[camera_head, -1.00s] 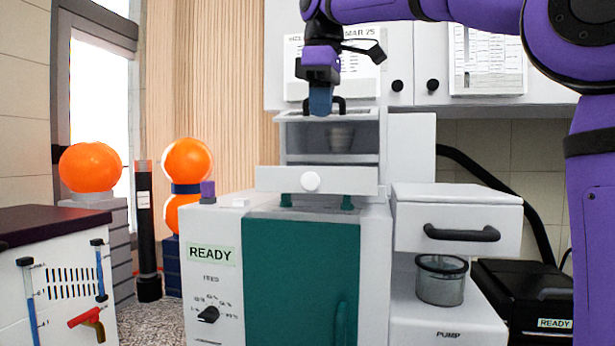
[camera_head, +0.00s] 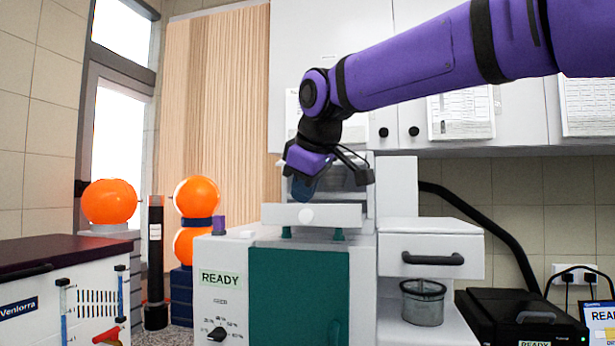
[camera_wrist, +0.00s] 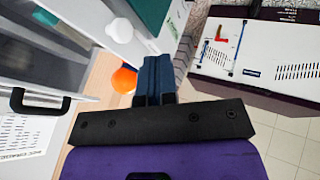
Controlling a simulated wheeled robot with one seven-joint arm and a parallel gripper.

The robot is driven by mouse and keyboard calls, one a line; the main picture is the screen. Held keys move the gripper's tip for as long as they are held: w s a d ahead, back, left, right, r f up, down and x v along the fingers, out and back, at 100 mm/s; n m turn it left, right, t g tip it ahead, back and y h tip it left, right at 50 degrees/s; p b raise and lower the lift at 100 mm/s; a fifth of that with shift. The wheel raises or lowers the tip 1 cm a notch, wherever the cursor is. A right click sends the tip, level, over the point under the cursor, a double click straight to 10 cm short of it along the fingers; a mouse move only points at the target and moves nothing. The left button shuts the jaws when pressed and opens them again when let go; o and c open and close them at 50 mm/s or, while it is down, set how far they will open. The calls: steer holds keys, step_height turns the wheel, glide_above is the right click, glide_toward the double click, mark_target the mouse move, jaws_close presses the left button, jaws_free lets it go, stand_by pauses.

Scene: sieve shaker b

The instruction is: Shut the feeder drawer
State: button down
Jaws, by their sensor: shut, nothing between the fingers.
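The feeder drawer has a white front with a round white knob (camera_head: 306,215) and sits on top of the machine with the teal door, below an open-fronted white housing (camera_head: 357,173). The drawer front (camera_head: 345,214) seems to stand forward of the housing; how far is hard to tell. My gripper (camera_head: 303,194) is shut and empty, its blue fingers pointing down and tilted, just above the drawer front near the knob. In the wrist view the shut fingers (camera_wrist: 153,68) are beside the white knob (camera_wrist: 119,30). Contact with the drawer cannot be told.
Orange balls (camera_head: 109,202) and a dark tube (camera_head: 155,260) stand at left. Wall cabinets (camera_head: 380,60) hang behind my arm.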

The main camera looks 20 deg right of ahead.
mark_target(314, 206)
steer(key=w+d+f, duration=0.2)
steer(key=w+f, duration=0.2)
steer(key=w, duration=0.2)
steer(key=shift+d, duration=0.25)
steer(key=w+d, duration=0.4)
steer(key=w, duration=0.1)
steer(key=w+d, duration=0.1)
steer(key=w, duration=0.2)
steer(key=shift+d, duration=0.4)
steer(key=shift+a, duration=0.1)
